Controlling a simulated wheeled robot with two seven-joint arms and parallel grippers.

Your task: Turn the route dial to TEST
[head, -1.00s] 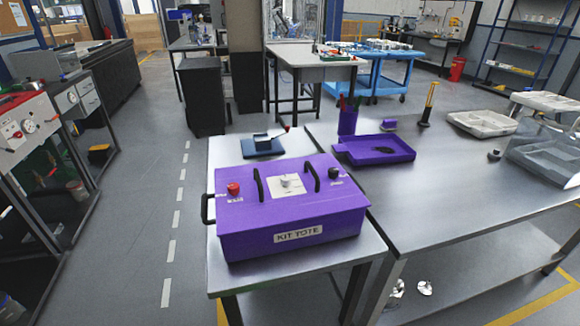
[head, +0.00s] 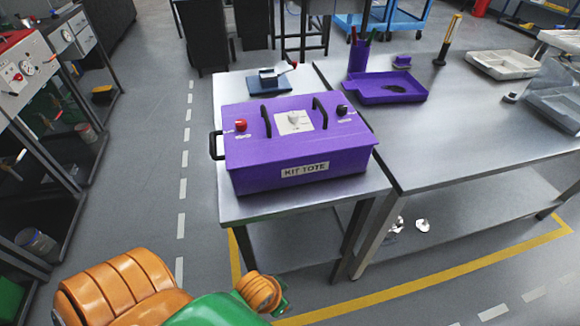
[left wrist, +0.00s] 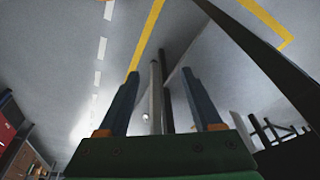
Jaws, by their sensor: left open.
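The purple kit tote box (head: 255,175) sits on a metal table, its front label reading KIT TOTE. On its top is a white plate with a pale dial knob (head: 294,118), between two black handles; the dial's setting is too small to read. A red knob (head: 241,125) is at the top left and a black knob (head: 342,110) at the top right. My left arm shows at the bottom of the head view, in front of and below the table. My left gripper (left wrist: 160,85) is open and empty in the left wrist view, apart from the box. My right gripper is not in view.
A blue pad with a small device (head: 270,80) lies behind the box. A purple tray (head: 385,90) and a purple pen cup (head: 359,57) stand on the adjoining table (head: 450,130). A yellow floor line runs around the tables.

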